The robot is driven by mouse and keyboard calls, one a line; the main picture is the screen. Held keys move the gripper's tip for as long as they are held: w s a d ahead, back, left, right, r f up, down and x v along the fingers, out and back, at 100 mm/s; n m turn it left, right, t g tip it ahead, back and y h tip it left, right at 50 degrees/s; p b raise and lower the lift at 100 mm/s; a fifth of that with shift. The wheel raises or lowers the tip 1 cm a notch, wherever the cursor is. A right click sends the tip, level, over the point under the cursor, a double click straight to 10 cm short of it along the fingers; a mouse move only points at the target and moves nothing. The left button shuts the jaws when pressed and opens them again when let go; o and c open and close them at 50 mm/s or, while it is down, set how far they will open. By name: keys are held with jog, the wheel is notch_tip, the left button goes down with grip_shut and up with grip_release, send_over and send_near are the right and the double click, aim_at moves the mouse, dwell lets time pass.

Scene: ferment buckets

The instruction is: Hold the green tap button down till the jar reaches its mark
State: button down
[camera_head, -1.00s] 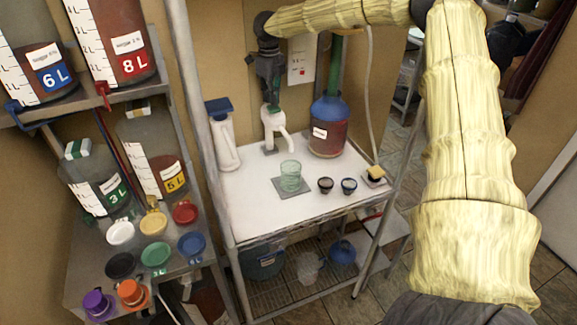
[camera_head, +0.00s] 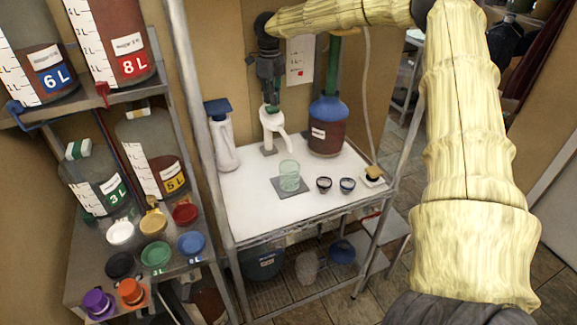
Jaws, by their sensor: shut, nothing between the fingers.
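My gripper (camera_head: 271,92) is shut and empty, pointing straight down above the white tap (camera_head: 275,126) at the back of the white table. A green piece, which looks like the tap button (camera_head: 273,108), shows at the top of the tap right under my fingertips. The fingers seem to meet it, but I cannot tell whether it is pressed down. The pale green glass jar (camera_head: 289,176) stands upright on a grey square mat (camera_head: 283,190), in front of the tap and below its spout. Its mark and liquid level are too small to make out.
A blue-topped bucket of dark red liquid (camera_head: 328,130) stands right of the tap, a white blue-topped container (camera_head: 222,140) left. Two small dark cups (camera_head: 324,184) (camera_head: 348,185) sit right of the jar. Shelves at left hold labelled containers and coloured lids.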

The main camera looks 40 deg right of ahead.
jog(key=shift+d+f, duration=0.1)
jog(key=shift+f, duration=0.25)
jog(key=shift+f, duration=0.15)
jog(key=shift+f, duration=0.3)
jog(key=shift+f, duration=0.4)
dwell(6.8)
